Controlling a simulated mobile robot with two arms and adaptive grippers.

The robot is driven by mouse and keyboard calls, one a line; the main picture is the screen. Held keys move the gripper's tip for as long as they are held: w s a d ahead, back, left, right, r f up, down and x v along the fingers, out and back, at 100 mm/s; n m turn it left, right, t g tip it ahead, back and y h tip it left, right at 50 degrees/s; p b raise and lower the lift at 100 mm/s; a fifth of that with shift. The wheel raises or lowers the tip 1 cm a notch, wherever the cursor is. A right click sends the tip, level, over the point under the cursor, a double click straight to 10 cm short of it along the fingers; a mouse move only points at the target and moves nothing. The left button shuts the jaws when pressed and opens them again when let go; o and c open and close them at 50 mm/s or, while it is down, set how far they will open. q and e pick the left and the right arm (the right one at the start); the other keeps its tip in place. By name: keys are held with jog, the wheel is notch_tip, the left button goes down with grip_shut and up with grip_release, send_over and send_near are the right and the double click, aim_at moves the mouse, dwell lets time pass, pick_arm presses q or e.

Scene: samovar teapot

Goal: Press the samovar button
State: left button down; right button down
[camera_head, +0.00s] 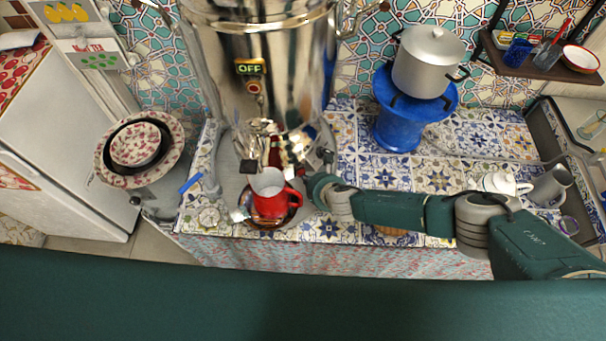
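The large shiny metal samovar (290,75) stands on the tiled counter at the upper middle. Its front has an OFF sign (250,67) with a small round red button (254,88) just below. My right arm reaches in from the right. My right gripper (276,160) is below the button, in front of the samovar's lower part, and appears apart from the button. Its fingers blend with the shiny metal, so their opening is unclear. A red mug (269,205) stands on a dark round tray just below the gripper. My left gripper is out of view.
A blue stand (399,125) bears a grey pot (428,60) to the right. Stacked patterned bowls (136,144) are at the left. A white teapot (499,183) and grey pitcher (550,186) are at the far right. Tiles between are mostly clear.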

jog(key=shift+s+d, duration=0.2)
jog(key=shift+s, duration=0.1)
jog(key=shift+s+d, duration=0.3)
jog(key=shift+s, duration=0.15)
jog(key=shift+s+d, duration=0.45)
jog(key=shift+s, duration=0.25)
jog(key=shift+s+d, duration=0.45)
jog(key=shift+s, duration=0.25)
jog(key=shift+s+d, duration=0.45)
jog(key=shift+s, duration=0.25)
